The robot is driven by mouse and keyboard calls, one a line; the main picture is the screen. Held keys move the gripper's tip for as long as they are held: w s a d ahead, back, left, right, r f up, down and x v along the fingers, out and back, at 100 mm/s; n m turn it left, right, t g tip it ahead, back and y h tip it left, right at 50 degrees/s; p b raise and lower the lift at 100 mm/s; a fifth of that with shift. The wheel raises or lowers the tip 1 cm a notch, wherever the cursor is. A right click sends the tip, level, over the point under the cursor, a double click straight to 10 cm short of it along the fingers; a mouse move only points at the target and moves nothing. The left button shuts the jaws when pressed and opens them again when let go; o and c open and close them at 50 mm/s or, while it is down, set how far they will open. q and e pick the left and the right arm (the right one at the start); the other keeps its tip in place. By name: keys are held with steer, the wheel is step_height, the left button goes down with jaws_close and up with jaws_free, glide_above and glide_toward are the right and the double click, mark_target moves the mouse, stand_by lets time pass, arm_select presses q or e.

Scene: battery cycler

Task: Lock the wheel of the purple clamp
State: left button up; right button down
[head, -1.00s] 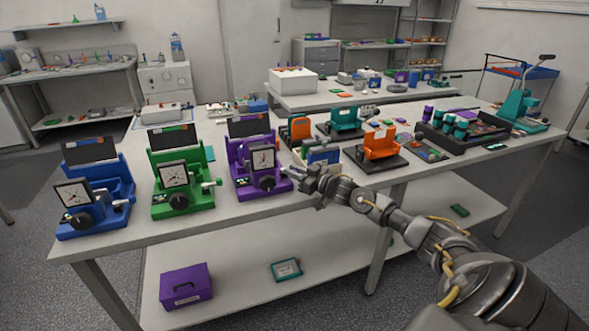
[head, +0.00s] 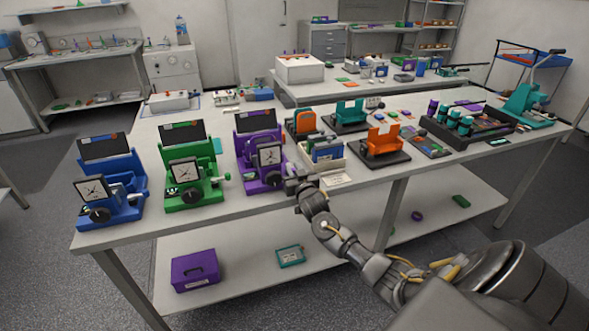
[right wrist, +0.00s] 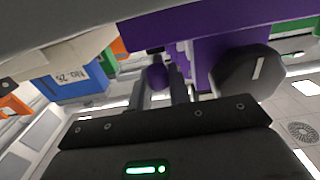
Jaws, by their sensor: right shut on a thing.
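The purple clamp (head: 246,175) stands upright near the table's front edge, right of the green and blue clamps. It has a white square dial (head: 270,156) and a black knob (head: 274,179) on its front. The black knob, with a white mark, shows large in the right wrist view (right wrist: 246,82). My right gripper (head: 291,186) is at the clamp's right side. In the right wrist view, its fingers are shut on a small purple ball-shaped handle (right wrist: 157,78) beside the purple body. In the head view, the gripper hides this handle. My left gripper is not in view.
A green clamp (head: 190,190) and a blue clamp (head: 122,205) stand to the left. A bin with blue items (head: 326,152) is close to the right of my gripper. An orange holder (head: 383,143) is farther right. The tabletop's front strip is mostly bare.

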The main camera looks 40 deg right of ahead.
stand_by(0.4)
steer(key=c, duration=1.3)
jaws_free()
steer(key=b+v, duration=0.1)
steer(key=v, duration=1)
steer(key=shift+a+b, duration=0.15)
steer(key=shift+b, duration=0.2)
steer(key=shift+w, duration=0.15)
